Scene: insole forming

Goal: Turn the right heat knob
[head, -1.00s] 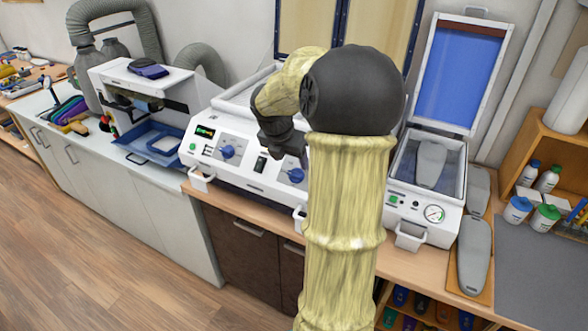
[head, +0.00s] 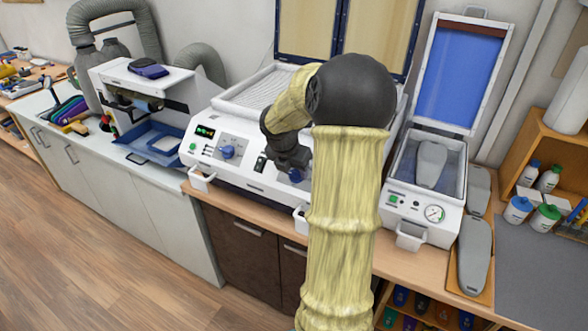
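The white heating machine (head: 240,178) stands on the bench with its front panel facing me. The right heat knob (head: 295,175) is blue and round, and only its lower part shows below my gripper. The left blue knob (head: 227,152) is in full view. My gripper (head: 291,164) is dark and points down at the right knob, at its upper edge in the picture. I cannot tell whether it touches the knob, and its fingers are too hidden to show whether they are open or shut.
A vacuum press with its blue lid (head: 461,75) raised stands to the right, with a grey insole form (head: 430,163) inside. White handles (head: 201,178) stick out at the machine's front. A grinder with a hose (head: 140,85) stands to the left.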

